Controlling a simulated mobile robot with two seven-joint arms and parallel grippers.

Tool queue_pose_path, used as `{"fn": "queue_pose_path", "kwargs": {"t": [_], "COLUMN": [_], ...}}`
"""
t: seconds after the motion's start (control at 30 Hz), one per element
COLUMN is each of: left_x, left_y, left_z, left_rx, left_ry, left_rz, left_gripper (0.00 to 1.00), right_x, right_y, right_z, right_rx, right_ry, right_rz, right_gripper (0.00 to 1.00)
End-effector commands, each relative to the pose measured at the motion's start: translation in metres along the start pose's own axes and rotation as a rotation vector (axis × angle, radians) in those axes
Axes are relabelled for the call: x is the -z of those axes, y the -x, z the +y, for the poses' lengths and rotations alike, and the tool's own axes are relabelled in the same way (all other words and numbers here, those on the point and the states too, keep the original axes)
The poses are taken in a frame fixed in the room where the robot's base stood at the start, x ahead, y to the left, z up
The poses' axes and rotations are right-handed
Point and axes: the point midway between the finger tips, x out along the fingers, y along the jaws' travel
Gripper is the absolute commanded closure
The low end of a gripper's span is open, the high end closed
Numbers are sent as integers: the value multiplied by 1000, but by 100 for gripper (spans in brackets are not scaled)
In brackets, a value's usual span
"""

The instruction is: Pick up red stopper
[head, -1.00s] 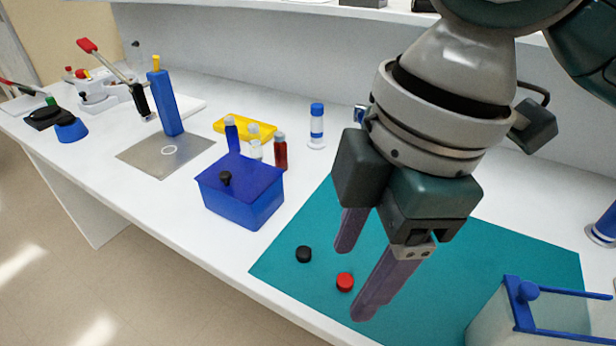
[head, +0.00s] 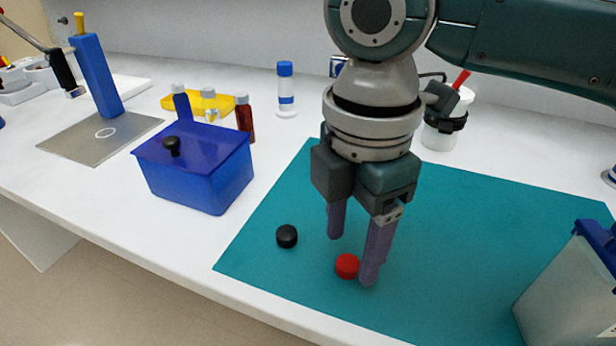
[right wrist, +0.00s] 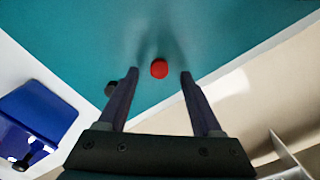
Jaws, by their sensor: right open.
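The red stopper (head: 347,266) lies on the teal mat (head: 455,220) near the front edge of the bench. My right gripper (head: 351,258) is open, fingers pointing down, with its fingertips close to the stopper. In the right wrist view the red stopper (right wrist: 159,68) shows beyond the fingertips, between the lines of the two fingers, with nothing held. A black stopper (head: 287,236) lies on the mat to the left of the red one. It also shows in the right wrist view (right wrist: 111,88), beside one finger. My left gripper is not in view.
A blue lidded box (head: 195,170) stands left of the mat. A pale container with a blue top (head: 570,285) stands at the right front. Behind are a yellow rack (head: 222,103), a blue-capped bottle (head: 286,90) and a cup (head: 442,132). The mat around the stoppers is clear.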

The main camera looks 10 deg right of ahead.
Motion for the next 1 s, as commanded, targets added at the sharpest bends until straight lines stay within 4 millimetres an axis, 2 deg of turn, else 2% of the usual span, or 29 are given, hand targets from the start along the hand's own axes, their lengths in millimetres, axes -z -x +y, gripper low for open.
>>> {"fn": "queue_pose_path", "kwargs": {"t": [0.03,0.13,0.4,1.0], "left_x": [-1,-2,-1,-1], "left_y": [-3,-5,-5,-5], "left_z": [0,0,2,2], "left_rx": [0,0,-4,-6], "left_ry": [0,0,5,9], "left_rz": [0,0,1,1], "left_gripper": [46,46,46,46], "right_x": [0,0,0,0], "right_y": [-10,-20,-23,-23], "right_z": [-1,0,0,0], "right_rx": [2,0,-1,-1], "right_ry": [0,1,2,1], "right_rz": [0,0,-1,0], "right_gripper": [34,34,34,100]}}
